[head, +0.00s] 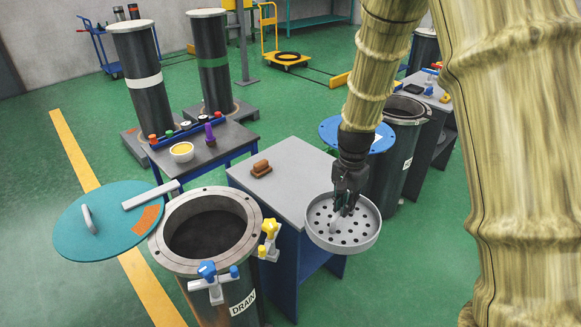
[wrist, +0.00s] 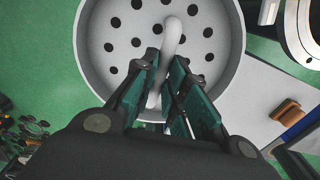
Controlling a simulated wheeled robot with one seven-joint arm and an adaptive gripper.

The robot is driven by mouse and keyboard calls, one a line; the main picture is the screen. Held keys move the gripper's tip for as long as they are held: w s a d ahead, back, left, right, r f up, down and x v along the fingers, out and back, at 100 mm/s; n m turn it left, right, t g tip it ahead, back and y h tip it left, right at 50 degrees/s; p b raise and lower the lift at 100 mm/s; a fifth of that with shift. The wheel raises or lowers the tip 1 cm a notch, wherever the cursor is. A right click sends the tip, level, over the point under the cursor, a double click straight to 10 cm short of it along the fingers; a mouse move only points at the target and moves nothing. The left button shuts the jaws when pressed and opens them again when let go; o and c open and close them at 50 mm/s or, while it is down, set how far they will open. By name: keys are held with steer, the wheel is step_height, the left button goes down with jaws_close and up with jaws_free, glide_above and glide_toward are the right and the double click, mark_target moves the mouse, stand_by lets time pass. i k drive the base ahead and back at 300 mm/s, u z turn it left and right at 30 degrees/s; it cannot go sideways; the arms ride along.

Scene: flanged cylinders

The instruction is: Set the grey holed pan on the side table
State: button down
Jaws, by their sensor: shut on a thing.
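The grey holed pan (head: 318,225) hangs level from my gripper (head: 346,203), at the right front of the grey-topped side table (head: 285,180). In the wrist view my gripper (wrist: 166,80) is shut on the upright handle (wrist: 171,45) in the middle of the pan (wrist: 100,62). Green floor shows beside the pan there, and the side table (wrist: 248,88) lies to its right, partly hidden under the pan's rim. The pan is held in the air.
A brown block (head: 261,168) sits on the table's left part; the rest of its top looks clear. An open drain cylinder (head: 205,268) with clamps and a swung-out teal lid (head: 110,225) stands left. Another open cylinder (head: 398,150) with a blue lid (head: 330,130) stands behind the pan.

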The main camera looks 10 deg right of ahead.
mark_target(307, 172)
steer(key=i, duration=1.2)
